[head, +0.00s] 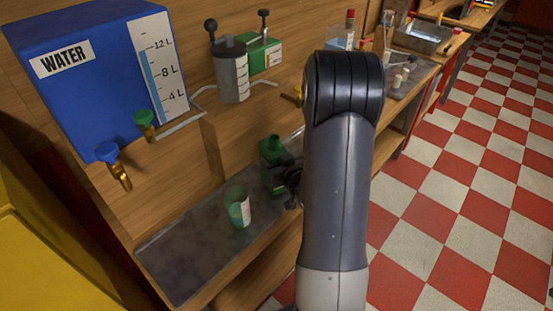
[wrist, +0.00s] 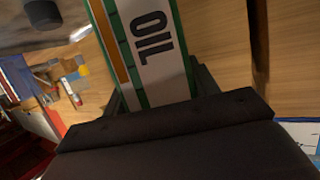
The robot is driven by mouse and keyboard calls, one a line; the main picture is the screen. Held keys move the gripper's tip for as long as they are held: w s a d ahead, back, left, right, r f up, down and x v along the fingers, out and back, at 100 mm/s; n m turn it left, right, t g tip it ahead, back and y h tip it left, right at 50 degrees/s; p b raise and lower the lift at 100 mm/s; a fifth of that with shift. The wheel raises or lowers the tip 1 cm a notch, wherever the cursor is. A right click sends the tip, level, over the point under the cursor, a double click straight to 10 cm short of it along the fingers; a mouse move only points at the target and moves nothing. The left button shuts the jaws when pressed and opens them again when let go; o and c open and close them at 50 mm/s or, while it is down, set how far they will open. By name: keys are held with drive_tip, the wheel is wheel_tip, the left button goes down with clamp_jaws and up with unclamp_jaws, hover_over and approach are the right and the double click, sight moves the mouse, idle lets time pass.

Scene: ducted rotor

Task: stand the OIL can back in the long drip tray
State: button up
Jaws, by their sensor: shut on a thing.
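The green OIL can (head: 271,152) is upright, or nearly so, at the right part of the long drip tray (head: 175,270). My gripper (head: 286,180) is shut on it from the right, partly hidden by my arm. In the wrist view the can (wrist: 148,45) fills the space between the fingers, with its white OIL label facing the camera. I cannot tell whether the can's base touches the tray or hangs just above it. The grey metal tray lies along the bench's front, its left part bare.
A green cup-like container (head: 238,207) with a pale label stands in the tray, left of the can. A blue WATER tank (head: 90,75) with taps (head: 144,122) hangs above. A grey graduated pot (head: 230,75) and green box (head: 262,55) are behind. Glassware stands farther right.

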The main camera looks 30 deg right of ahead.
drive_tip(key=shift+f+b, duration=0.55)
drive_tip(key=shift+b, duration=0.2)
drive_tip(key=o, duration=1.6)
drive_tip(key=shift+f, duration=0.15)
drive_tip(key=shift+s, duration=0.15)
drive_tip(key=b+v, duration=0.1)
drive_tip(key=v, duration=0.9)
drive_tip(key=shift+s+r, duration=0.25)
drive_tip(key=shift+w, duration=0.1)
